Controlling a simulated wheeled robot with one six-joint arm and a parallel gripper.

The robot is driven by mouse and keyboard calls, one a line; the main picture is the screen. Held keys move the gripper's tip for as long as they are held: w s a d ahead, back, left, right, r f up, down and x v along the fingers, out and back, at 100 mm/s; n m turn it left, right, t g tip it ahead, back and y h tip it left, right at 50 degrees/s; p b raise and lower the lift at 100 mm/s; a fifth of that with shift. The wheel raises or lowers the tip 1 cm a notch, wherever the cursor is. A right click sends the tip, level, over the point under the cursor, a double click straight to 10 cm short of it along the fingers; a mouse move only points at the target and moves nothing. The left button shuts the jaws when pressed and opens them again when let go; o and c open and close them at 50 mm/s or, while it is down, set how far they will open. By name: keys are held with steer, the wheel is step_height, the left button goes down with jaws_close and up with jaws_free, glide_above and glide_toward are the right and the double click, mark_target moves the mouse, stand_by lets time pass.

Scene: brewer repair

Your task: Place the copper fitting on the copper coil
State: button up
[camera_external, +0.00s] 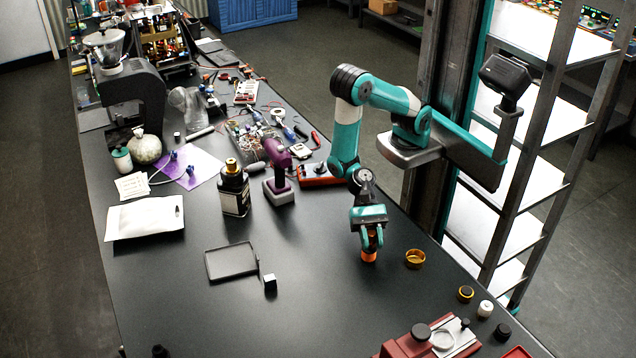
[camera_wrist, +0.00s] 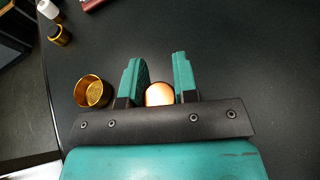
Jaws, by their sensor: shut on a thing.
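My gripper (camera_external: 369,243) points down over the right part of the dark table. It is shut on the copper fitting (camera_external: 368,256), an orange, shiny round piece at or just above the tabletop. In the wrist view the fitting (camera_wrist: 160,94) shows between the two teal fingers (camera_wrist: 160,78), its lower part hidden by the gripper body. I cannot make out the copper coil for certain. An open-framed machine (camera_external: 160,38) with copper-coloured parts stands at the far end of the table, too small to tell.
A gold mesh cup (camera_external: 415,258) stands just right of my gripper, also in the wrist view (camera_wrist: 92,92). A black tray (camera_external: 231,262), black bottle (camera_external: 234,190) and purple tool (camera_external: 277,172) are to the left. A red device (camera_external: 405,346) is at front. The table's middle is clear.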

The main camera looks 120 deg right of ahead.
steer(key=shift+f, duration=0.3)
steer(key=shift+f, duration=0.2)
steer(key=o, duration=0.9)
steer(key=shift+o, duration=0.2)
steer(key=shift+r, duration=0.15)
